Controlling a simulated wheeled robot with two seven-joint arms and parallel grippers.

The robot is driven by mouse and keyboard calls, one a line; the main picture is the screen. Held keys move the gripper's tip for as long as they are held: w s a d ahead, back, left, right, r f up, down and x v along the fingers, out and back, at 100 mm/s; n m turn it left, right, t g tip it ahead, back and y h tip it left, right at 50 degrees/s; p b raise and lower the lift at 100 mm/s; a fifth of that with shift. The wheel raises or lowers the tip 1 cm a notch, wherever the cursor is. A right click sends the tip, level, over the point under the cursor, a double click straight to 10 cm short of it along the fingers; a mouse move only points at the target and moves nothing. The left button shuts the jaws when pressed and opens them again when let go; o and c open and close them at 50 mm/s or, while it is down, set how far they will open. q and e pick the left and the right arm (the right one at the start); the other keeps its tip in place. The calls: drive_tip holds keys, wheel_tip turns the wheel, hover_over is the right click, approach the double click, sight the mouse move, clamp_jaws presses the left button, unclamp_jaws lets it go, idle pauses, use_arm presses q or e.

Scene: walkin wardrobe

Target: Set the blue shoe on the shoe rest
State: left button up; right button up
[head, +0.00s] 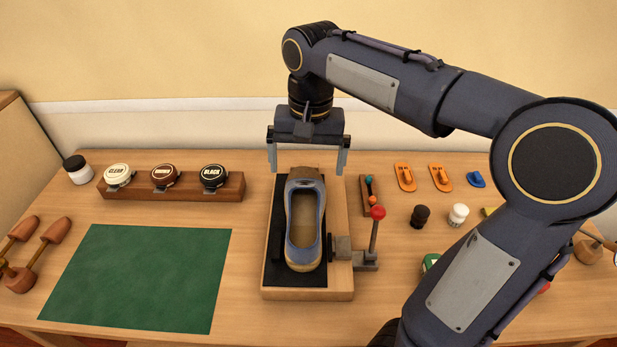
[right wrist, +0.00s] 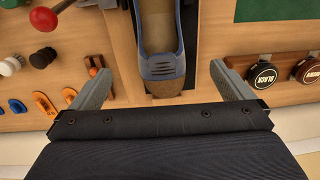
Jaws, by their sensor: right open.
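The blue shoe (head: 304,222) lies on the dark pad of the wooden shoe rest (head: 308,294), its brown end towards the wall and its pale end towards me. In the right wrist view the shoe (right wrist: 161,60) shows between the fingers, clear of both. My right gripper (head: 308,170) is open and empty above the far end of the shoe. Its fingers point down, one on each side, and do not appear to touch the shoe. My left gripper is not in view.
A lever with a red knob (head: 377,212) stands at the rest's right side. A polish rack (head: 172,187) with several tins is at the back left. A green mat (head: 137,277) lies bare on the left. Small orange pieces (head: 405,176) and shoe trees (head: 42,250) lie around.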

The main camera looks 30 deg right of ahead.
drive_tip(key=s+a+f+n+t+y, duration=0.1)
drive_tip(key=s+f, duration=0.2)
drive_tip(key=s, duration=0.2)
drive_tip(key=s+a+f+n+t+y, duration=0.1)
drive_tip(key=s+a+f+n+t, duration=0.1)
drive_tip(key=s, duration=0.4)
drive_tip(key=s+a+f+n+t+y, duration=0.1)
drive_tip(key=s+f+t, duration=0.1)
drive_tip(key=s+f, duration=0.2)
drive_tip(key=shift+s+a+n, duration=0.25)
drive_tip(key=shift+s+n, duration=0.05)
drive_tip(key=shift+s, duration=0.5)
drive_tip(key=shift+f, duration=0.15)
